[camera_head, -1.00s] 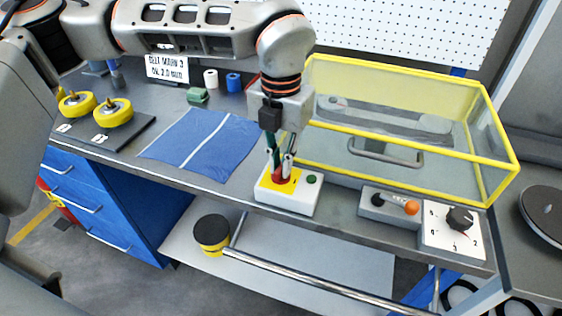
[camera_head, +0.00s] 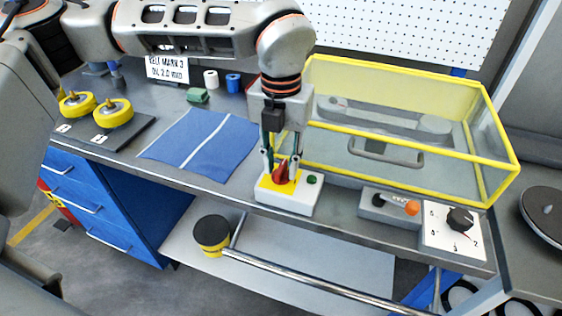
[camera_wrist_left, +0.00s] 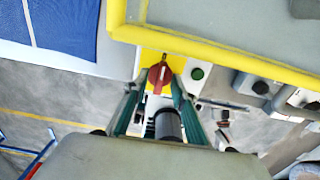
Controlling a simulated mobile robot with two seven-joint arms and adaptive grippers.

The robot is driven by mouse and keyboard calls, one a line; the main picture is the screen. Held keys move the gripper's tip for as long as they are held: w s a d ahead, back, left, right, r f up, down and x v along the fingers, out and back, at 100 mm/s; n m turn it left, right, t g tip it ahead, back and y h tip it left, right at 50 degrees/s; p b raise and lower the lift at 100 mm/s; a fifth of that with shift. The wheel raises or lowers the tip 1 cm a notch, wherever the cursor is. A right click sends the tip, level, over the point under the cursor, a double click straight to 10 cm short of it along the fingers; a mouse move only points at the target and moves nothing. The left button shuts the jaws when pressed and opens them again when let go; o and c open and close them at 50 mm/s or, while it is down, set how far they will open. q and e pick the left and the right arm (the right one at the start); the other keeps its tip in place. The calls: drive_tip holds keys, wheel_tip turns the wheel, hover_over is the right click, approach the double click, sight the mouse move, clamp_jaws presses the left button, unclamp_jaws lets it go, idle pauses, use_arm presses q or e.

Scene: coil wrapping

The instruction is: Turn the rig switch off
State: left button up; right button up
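The rig switch is a red rotary knob (camera_head: 281,174) on a yellow plate, on a white box (camera_head: 290,202) at the bench's front. In the left wrist view the knob (camera_wrist_left: 160,76) has a pale line running roughly up and down the picture. A green button (camera_head: 312,179) sits to its right. My left gripper (camera_head: 281,160) points down just above the switch. Its fingers are apart on either side of the knob, with gaps showing in the left wrist view (camera_wrist_left: 158,90). My right gripper is not in view.
A yellow-framed clear guard (camera_head: 411,165) stands behind and right of the switch. A grey box with an orange-knobbed lever (camera_head: 411,207) and a numbered dial (camera_head: 460,219) are to the right. A blue cloth (camera_head: 200,145) lies left. Yellow wheels (camera_head: 113,112) stand farther left.

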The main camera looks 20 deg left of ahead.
sight(281, 168)
use_arm(q)
wheel_tip(281, 168, up, 12)
idle(0.7)
drive_tip(key=shift+s, duration=0.15)
